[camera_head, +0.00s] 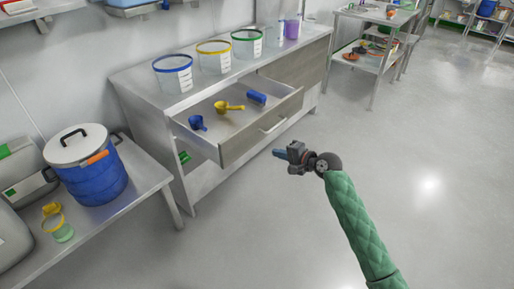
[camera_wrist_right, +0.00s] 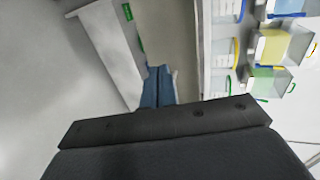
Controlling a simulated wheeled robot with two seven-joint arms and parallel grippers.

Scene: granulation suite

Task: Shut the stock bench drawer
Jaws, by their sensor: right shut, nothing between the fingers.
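The stock bench drawer (camera_head: 233,147) stands pulled out from the metal bench, with a grey-brown front and a bar handle (camera_head: 273,125). Inside it lie a blue scoop (camera_head: 197,122), a yellow scoop (camera_head: 228,107) and a blue cylindrical item (camera_head: 257,97). My right gripper (camera_head: 278,153) is shut and empty, in front of the drawer front and a little below the handle, apparently apart from it. Its blue fingertips show in the right wrist view (camera_wrist_right: 158,88). My left gripper is not in view.
The stock bench (camera_head: 150,90) carries several clear tubs with coloured rims. A metal shelf cart (camera_head: 365,62) stands at the back right. The floor at right is clear.

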